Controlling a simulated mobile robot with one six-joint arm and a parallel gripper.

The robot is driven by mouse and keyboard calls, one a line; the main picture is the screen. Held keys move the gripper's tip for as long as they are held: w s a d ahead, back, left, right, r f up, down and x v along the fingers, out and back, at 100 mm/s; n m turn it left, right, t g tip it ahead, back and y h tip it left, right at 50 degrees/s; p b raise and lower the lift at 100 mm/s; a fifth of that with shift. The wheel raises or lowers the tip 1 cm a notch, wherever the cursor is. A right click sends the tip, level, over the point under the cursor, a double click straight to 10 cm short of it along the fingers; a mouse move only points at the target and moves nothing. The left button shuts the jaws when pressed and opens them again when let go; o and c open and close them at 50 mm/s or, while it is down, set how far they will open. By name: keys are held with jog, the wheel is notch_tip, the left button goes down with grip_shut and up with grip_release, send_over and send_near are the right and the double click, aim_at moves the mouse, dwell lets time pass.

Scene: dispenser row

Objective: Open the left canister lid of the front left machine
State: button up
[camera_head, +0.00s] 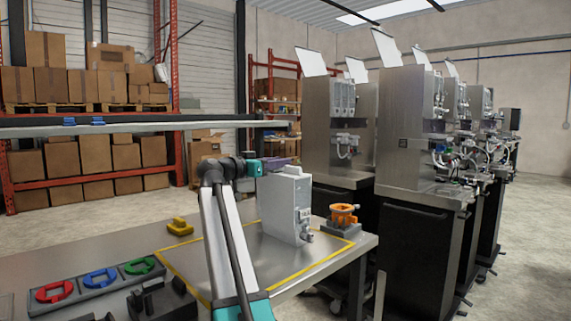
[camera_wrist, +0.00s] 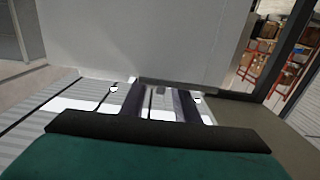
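Metal dispenser machines stand in a row at the right in the head view. The nearest at the left is a steel machine (camera_head: 318,118) with several upright grey canisters (camera_head: 342,97) on its front and a tilted white panel (camera_head: 310,62) above. I cannot tell whether that panel is a canister lid. My gripper (camera_head: 277,163) is behind the top of a pale grey unit on the table, well apart from the machines. In the wrist view my gripper's dark fingers (camera_wrist: 162,104) are apart with nothing visible between them, below a large pale surface.
The pale grey unit (camera_head: 288,207) and an orange-topped part (camera_head: 344,216) stand on the table (camera_head: 125,245). Red, blue and green rings (camera_head: 100,278) lie at the front left. Another steel machine (camera_head: 410,135) stands farther right. Racks with boxes (camera_head: 95,155) fill the back left.

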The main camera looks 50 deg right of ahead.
jog(key=shift+s+d, duration=0.1)
jog(key=shift+d, duration=1.55)
grip_shut()
jog(key=shift+d, duration=0.1)
